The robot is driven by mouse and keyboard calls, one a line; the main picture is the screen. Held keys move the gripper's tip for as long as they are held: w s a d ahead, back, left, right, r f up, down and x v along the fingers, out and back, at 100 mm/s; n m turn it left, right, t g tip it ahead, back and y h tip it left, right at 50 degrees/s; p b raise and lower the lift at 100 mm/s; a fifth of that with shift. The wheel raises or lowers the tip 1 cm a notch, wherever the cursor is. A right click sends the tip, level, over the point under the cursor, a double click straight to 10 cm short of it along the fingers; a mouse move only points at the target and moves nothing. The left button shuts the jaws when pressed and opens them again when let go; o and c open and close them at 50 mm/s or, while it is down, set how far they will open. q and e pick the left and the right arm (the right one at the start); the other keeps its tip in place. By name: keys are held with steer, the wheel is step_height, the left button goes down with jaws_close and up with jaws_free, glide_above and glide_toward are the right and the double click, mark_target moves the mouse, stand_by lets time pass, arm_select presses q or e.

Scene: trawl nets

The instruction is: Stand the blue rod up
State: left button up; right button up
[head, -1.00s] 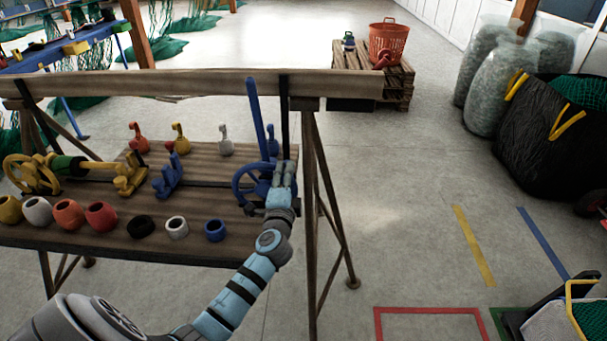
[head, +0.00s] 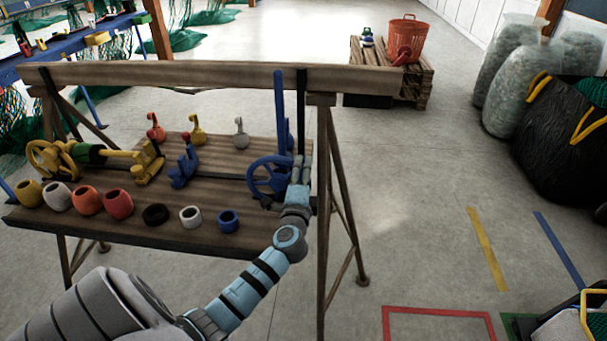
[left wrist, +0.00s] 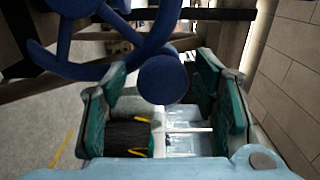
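The blue rod (head: 279,112) rises above the table at its right end, nearly upright with a slight lean left. Its lower end is at a blue wheel (head: 266,178); how they join is unclear. My left gripper (head: 301,168) is at the right side of the blue wheel, close to the rod's foot. In the left wrist view its green-padded fingers (left wrist: 165,105) stand apart, with a rounded blue end (left wrist: 163,80) between or just beyond them, not visibly touching either pad. Which part this end belongs to I cannot tell. My right gripper is out of view.
A dark post (head: 301,110) stands close right of the rod, against the wooden beam (head: 180,75). Several rings, including a blue ring (head: 228,221), line the table's front. A yellow wheel assembly (head: 50,160) sits at the left.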

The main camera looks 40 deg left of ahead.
arm_select(q)
steer(key=v, duration=1.2)
